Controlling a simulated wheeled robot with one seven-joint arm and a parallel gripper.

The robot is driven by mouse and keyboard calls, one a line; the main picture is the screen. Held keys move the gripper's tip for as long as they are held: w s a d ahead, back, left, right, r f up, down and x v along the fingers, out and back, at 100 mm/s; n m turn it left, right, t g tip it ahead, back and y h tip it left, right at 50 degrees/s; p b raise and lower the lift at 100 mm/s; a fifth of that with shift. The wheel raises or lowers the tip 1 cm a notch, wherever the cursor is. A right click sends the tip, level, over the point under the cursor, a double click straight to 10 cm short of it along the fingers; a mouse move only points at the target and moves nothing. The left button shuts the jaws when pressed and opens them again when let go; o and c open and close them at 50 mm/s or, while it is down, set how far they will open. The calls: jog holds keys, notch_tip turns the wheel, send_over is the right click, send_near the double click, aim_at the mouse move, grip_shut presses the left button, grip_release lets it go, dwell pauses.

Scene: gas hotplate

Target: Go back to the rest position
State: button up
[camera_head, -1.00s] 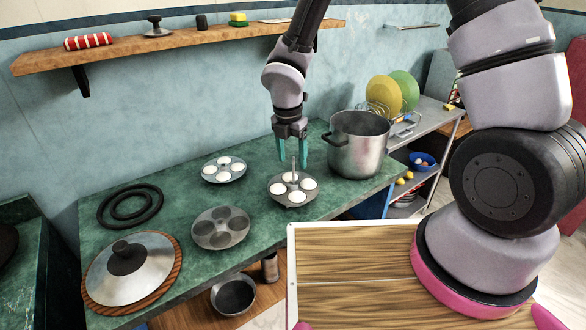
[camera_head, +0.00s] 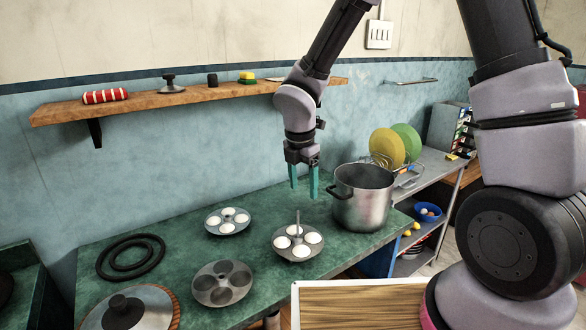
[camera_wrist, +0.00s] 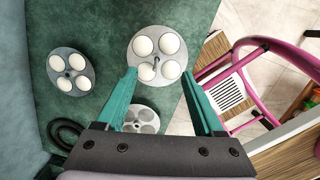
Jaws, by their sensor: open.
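My gripper (camera_head: 304,181) is open and empty, with teal fingers pointing down. It hangs in the air above the green counter (camera_head: 190,265), above and behind the round egg tray with a central post (camera_head: 286,248), left of the steel pot (camera_head: 362,205). In the wrist view my gripper (camera_wrist: 163,100) has its fingers spread, and the tray with the post (camera_wrist: 149,73) shows ahead of and between the fingertips, holding several white rounds. Nothing is between the fingers.
A second tray with white rounds (camera_head: 227,221) and an empty cupped tray (camera_head: 221,284) stand on the counter. Black rings (camera_head: 131,257) and a lid (camera_head: 130,310) lie at the left. A wooden shelf (camera_head: 190,96) runs along the wall behind my arm. A pink-framed stand (camera_wrist: 245,45) shows at right.

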jog(key=s+d+r+m+t, duration=0.1)
jog(key=d+r+m+t, duration=0.1)
jog(key=d+r+m, duration=1.4)
jog(key=s+d+r+m+t+y, duration=0.1)
jog(key=s+d+r+m+t, duration=0.1)
jog(key=s+r+m, duration=0.3)
jog(key=s+d+r+m+t+y, duration=0.1)
jog(key=s+d+r+m, duration=0.2)
jog(key=s+r+m, duration=0.3)
jog(key=m, duration=0.4)
jog(key=shift+d+r+t+y, duration=0.25)
jog(key=shift+t+y, duration=0.15)
